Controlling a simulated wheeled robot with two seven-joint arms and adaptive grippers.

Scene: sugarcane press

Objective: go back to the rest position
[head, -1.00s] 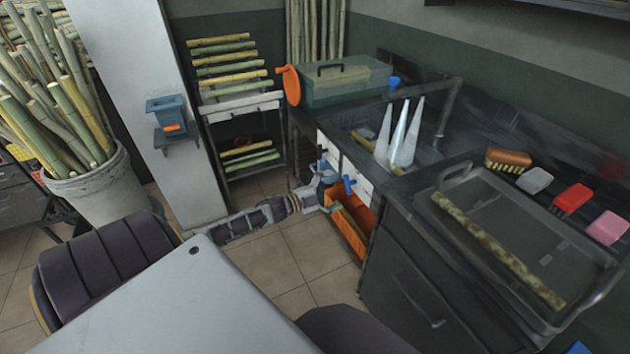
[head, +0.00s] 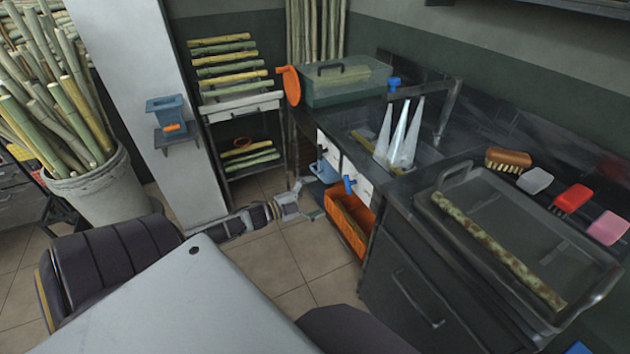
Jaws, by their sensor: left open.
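My left gripper (head: 312,205) is open and empty. It hangs in the gap left of the counter, in front of the orange bin (head: 349,225) and apart from it. My left arm reaches to it from the lower left. My right gripper is not in view. A mottled cane stalk (head: 497,248) lies in the dark tray (head: 590,262) on the counter at the right.
A sink with white cones (head: 403,140) and a tap (head: 447,108) is set in the counter. A green box (head: 345,84) stands at its far end. A rack of canes (head: 229,70) stands behind, and a bucket of canes (head: 92,195) at left. Brushes (head: 571,198) line the right wall.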

